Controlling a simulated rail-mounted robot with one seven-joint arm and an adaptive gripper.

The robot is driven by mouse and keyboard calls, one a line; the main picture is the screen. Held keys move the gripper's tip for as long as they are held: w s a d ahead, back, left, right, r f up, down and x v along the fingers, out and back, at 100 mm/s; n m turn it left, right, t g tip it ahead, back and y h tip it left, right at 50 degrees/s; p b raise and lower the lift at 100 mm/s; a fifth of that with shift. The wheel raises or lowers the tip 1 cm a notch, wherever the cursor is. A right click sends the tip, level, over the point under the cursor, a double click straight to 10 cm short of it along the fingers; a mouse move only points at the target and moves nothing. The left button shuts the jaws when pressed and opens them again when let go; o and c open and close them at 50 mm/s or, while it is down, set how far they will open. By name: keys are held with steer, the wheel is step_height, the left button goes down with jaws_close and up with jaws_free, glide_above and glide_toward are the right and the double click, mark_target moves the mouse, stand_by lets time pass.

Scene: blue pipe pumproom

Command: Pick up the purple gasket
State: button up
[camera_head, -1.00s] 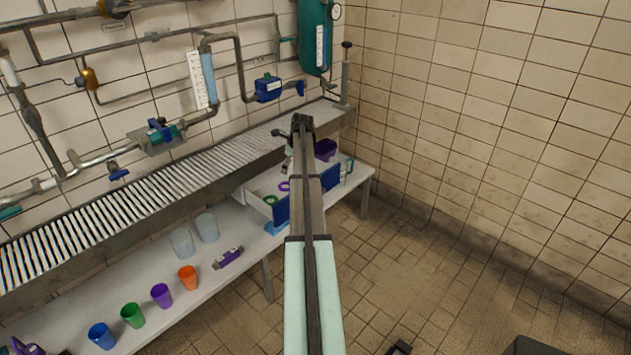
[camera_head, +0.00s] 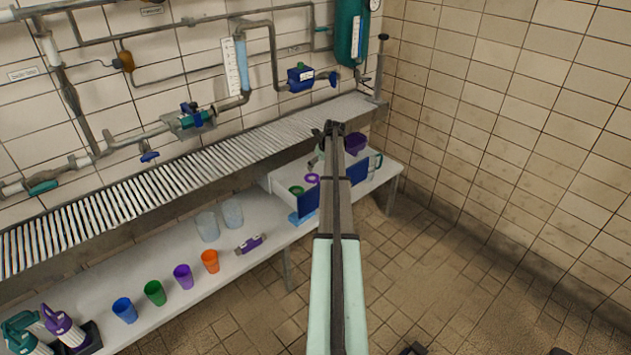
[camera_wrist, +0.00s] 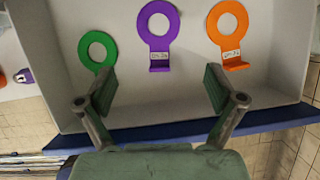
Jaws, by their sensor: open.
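The purple gasket (camera_wrist: 158,24) is a flat ring with a labelled tab, lying in a pale tray (camera_wrist: 55,20) between a green gasket (camera_wrist: 97,50) and an orange gasket (camera_wrist: 229,25). In the wrist view my gripper (camera_wrist: 157,82) is open and empty. Its fingers are apart, and the purple gasket shows beyond and between them, not touched. In the head view the purple gasket (camera_head: 313,179) shows just left of my arm, and the green one (camera_head: 296,190) is beside it. The orange gasket is not visible there. My gripper (camera_head: 333,128) shows small, over the tray area.
The tray has a blue front edge (camera_wrist: 150,135). On the bench to the left stand purple (camera_head: 183,277), orange (camera_head: 210,262), green and blue cups, two clear containers and a purple device (camera_head: 249,244). A slatted shelf (camera_head: 150,190) runs above.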

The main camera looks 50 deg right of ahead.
mark_target(315, 177)
steer(key=x, duration=0.9)
steer(key=shift+a, duration=0.15)
steer(key=c, duration=1.2)
